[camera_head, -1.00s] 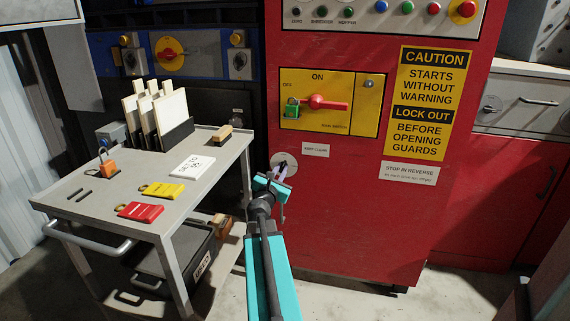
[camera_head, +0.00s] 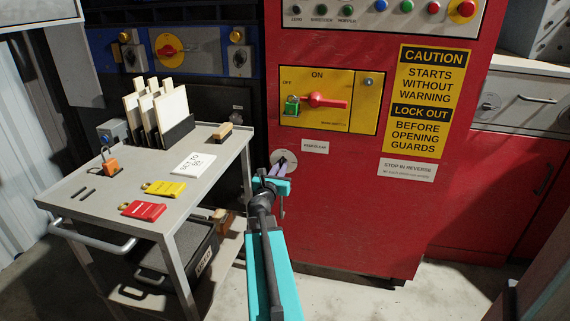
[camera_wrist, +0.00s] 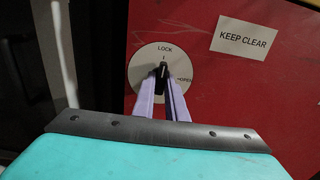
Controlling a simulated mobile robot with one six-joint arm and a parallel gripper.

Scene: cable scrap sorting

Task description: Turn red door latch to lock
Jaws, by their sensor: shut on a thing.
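The latch's round pale plate (camera_wrist: 143,66) is on the red door (camera_wrist: 230,90), with LOCK at its top and OPEN at its right in the wrist view. Its dark knob (camera_wrist: 162,70) stands about upright there, its upper end toward LOCK. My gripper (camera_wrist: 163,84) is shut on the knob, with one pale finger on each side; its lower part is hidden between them. In the head view, the plate (camera_head: 285,157) shows low on the left of the red cabinet, with my gripper (camera_head: 277,169) in front of it.
A grey cart (camera_head: 105,215) with red and yellow tags stands close on the left of my arm. A yellow switch panel (camera_head: 350,92) with a red handle is above the latch. A KEEP CLEAR label (camera_wrist: 243,36) is beside the plate. Floor shows at the lower right.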

